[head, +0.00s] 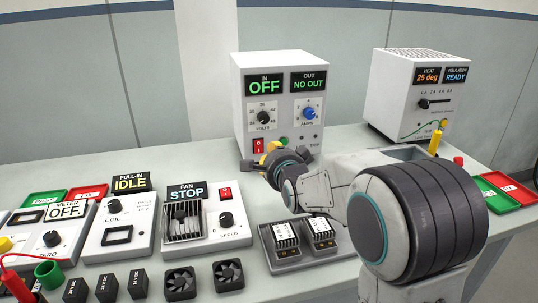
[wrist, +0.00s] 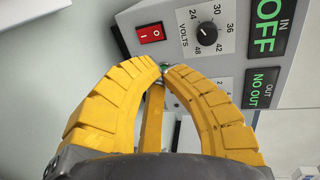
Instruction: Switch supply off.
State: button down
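The supply (head: 279,84) is a white box at the back of the bench. Its IN display (head: 264,85) reads OFF and its OUT display (head: 308,81) reads NO OUT. A red rocker switch (head: 258,146) marked I and O sits low on the front, below the black VOLTS knob (head: 264,118); the wrist view shows the switch (wrist: 151,34) clear of the fingers. My gripper (wrist: 165,69) has yellow fingers whose tips meet, with nothing seen between them. The tips are by a green button, partly hidden behind them. In the head view my gripper (head: 274,147) is close before the supply's lower front.
A blue AMPS knob (head: 309,113) is on the supply's right side. A heat unit (head: 416,97) stands to the right. The fan box (head: 200,219), coil box (head: 117,226) and meter box (head: 53,238) line the left. Two modules in a grey tray (head: 289,256) lie below my arm.

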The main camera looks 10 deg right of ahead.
jog(key=shift+s+r, duration=0.15)
jog(key=shift+s, duration=0.2)
jog(key=s+r+n+g+p, duration=0.2)
jog(key=s+n+g+p, duration=0.4)
jog(key=s, duration=1.2)
jog(key=s+r+n+g+p, duration=0.3)
jog(key=s+n+p, duration=0.7)
jog(key=s, duration=0.7)
jog(key=n+g, duration=0.1)
jog(key=g, duration=0.1)
jog(key=shift+s+n+g, duration=0.4)
